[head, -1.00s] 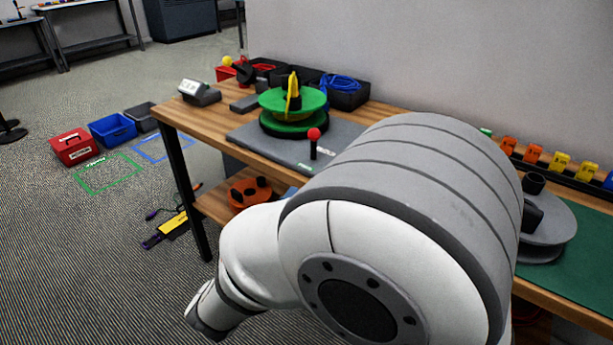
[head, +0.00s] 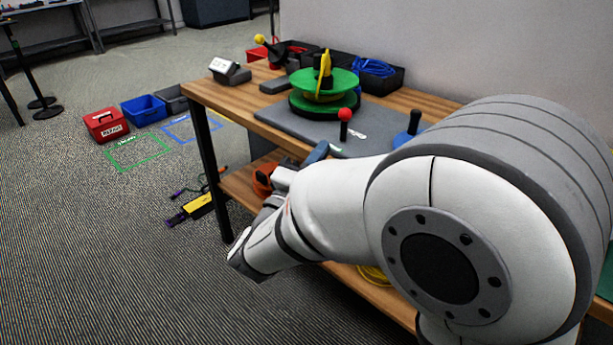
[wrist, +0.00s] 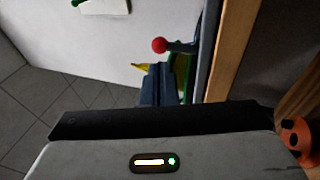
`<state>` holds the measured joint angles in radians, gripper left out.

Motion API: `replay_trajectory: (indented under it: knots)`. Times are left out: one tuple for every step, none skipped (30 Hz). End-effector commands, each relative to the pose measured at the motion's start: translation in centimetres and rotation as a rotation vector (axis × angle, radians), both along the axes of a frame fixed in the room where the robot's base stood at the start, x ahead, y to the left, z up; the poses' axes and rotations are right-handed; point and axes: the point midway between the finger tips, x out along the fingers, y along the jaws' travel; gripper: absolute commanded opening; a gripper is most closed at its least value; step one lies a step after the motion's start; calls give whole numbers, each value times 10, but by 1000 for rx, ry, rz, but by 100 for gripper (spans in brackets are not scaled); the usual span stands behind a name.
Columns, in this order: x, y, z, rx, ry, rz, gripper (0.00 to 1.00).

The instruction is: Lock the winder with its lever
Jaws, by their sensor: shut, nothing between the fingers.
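The winder's green spool (head: 323,90) stands on a grey base plate (head: 290,122), with a yellow piece (head: 325,64) upright on top. The lever, a dark upright stem with a red knob (head: 345,114), rises from the plate's front part. The red knob (wrist: 160,45) also shows in the wrist view, beyond my fingers, with green and yellow parts behind. My gripper (head: 318,151) is at the table's front edge, left of and below the knob, apart from it. In the wrist view its blue-grey fingers (wrist: 162,82) are together and empty.
A blue disc with a black handle (head: 408,133) sits right of the plate. Black bins (head: 375,82) stand behind the winder. An orange spool is partly hidden on the lower shelf. Red (head: 106,126) and blue (head: 145,109) bins stand on the floor at left.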

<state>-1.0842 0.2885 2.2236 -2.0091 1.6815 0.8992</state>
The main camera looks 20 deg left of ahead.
Motion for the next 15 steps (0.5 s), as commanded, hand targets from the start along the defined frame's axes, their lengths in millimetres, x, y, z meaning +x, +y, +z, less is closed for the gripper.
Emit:
replay_trajectory:
  knots:
    - [11, -4, 2, 3, -1, -5, 0]
    - [17, -4, 4, 3, -1, -4, 0]
    - [24, -6, 7, 2, -2, -4, 0]
    - [29, -7, 8, 2, -1, -5, 0]
    - [33, -7, 10, 2, -2, -3, 0]
    - [39, -8, 12, 3, -2, -3, 0]
    - [43, -9, 14, 3, -2, -2, 0]
    - [46, -10, 15, 2, -2, -2, 0]
    - [50, -10, 17, 1, -1, -1, 0]
    - [53, -10, 18, 1, -1, -1, 0]
    - [55, -11, 19, 1, -1, -1, 0]
    - [57, -11, 20, 1, -1, -1, 0]
    - [58, -11, 20, 0, 0, 0, 0]
    - [59, -11, 21, 0, 0, 0, 0]
    - [60, -11, 21, 0, 0, 0, 0]
